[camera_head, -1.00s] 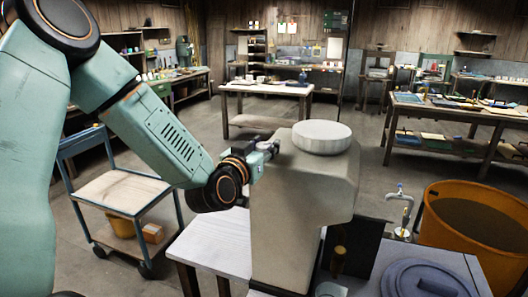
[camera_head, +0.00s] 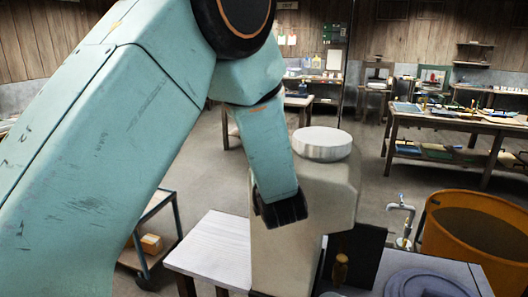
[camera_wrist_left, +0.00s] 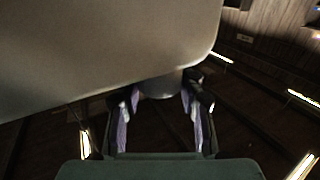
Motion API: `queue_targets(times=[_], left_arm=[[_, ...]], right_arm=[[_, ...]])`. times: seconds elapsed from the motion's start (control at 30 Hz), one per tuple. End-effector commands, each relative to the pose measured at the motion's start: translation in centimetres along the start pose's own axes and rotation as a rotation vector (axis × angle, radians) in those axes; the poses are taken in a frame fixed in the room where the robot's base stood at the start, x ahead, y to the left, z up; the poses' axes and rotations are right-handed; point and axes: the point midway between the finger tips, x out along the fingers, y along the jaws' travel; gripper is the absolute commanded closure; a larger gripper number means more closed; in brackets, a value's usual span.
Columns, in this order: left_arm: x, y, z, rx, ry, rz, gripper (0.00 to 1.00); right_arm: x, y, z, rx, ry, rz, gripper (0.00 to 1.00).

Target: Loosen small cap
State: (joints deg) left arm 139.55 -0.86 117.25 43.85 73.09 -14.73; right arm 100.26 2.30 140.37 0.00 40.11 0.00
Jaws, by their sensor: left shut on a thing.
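The mould (camera_head: 335,190) is a large beige block with a round white cap (camera_head: 322,143) on top. In the left wrist view the mould (camera_wrist_left: 100,45) fills the upper left as a big pale surface. My left gripper (camera_wrist_left: 160,98) reaches under its edge, one finger on each side of a small grey rounded piece, which looks like the small cap (camera_wrist_left: 158,87). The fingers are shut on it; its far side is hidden. In the head view my left arm covers the mould's left side, and the fingers and small cap are hidden. My right gripper is not in view.
A white table (camera_head: 212,245) stands left of the mould. A cart (camera_head: 155,225) stands at the lower left. Workbenches line the back; floor between is clear.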

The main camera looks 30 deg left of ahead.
Motion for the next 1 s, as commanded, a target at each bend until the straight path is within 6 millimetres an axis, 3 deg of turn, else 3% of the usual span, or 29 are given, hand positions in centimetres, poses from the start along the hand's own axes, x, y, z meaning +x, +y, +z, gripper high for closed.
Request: queue_targets(times=[0.67, 0.7, 1.0], left_arm=[[0.0, -0.03, 0.08, 0.001, -0.002, -0.045, 0.94], [0.0, -0.03, 0.08, 0.001, -0.002, -0.045, 0.6], [0.02, -0.03, 0.02, 0.001, -0.001, -0.045, 0.38]], right_arm=[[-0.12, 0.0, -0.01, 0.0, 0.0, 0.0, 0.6], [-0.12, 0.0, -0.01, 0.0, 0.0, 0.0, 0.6], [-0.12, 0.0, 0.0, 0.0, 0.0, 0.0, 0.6]])
